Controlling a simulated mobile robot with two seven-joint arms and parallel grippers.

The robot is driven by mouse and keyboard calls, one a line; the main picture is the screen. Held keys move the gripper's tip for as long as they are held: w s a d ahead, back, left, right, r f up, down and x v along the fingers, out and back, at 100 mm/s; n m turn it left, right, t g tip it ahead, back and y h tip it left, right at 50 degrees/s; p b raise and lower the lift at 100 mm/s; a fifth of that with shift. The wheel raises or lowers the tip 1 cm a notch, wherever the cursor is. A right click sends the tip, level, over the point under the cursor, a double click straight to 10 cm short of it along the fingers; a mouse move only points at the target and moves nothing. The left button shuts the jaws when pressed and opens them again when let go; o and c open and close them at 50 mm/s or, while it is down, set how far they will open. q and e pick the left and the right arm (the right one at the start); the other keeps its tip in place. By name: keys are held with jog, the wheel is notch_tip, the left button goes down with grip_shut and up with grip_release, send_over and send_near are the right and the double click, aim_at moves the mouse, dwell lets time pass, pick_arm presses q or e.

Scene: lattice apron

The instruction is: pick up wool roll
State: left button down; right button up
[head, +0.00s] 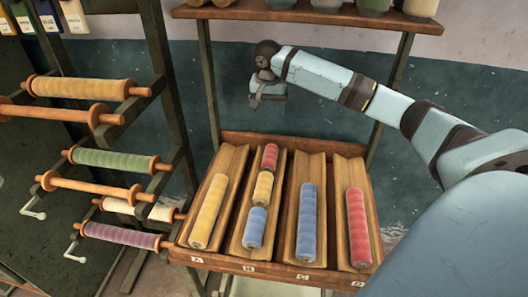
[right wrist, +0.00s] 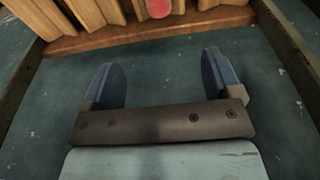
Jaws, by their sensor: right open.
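Wool rolls lie in a wooden tray (head: 272,274) with channels labelled A to D. Channel A holds a long yellow roll (head: 208,212). Channel B holds a short red roll (head: 270,157), a short yellow roll (head: 263,187) and a short blue roll (head: 255,228). Channel C holds a long blue roll (head: 307,222), and D a long red roll (head: 358,226). My right gripper (head: 267,100) is above and behind the tray's back edge, apart from all rolls. In the right wrist view its jaws (right wrist: 164,76) are open and empty, with a red roll end (right wrist: 158,8) beyond them. My left gripper is out of view.
A dark rack at the left carries yellow (head: 80,88), green (head: 112,160), white (head: 130,208) and purple (head: 120,236) rolls on wooden spindles. A shelf (head: 300,15) with jars crosses above the tray between two posts. Air above the tray is free.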

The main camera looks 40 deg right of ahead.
notch_tip(320, 180, down, 3)
jog(key=s+b, duration=0.2)
jog(key=b, duration=0.3)
send_over(270, 153)
notch_tip(270, 153, down, 11)
jog(key=shift+r, duration=0.1)
jog(key=shift+f, duration=2.95)
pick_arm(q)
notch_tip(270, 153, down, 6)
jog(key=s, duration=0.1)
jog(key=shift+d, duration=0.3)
pick_arm(e)
jog(key=c, duration=1.1)
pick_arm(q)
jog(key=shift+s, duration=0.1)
pick_arm(e)
jog(key=shift+r, duration=0.1)
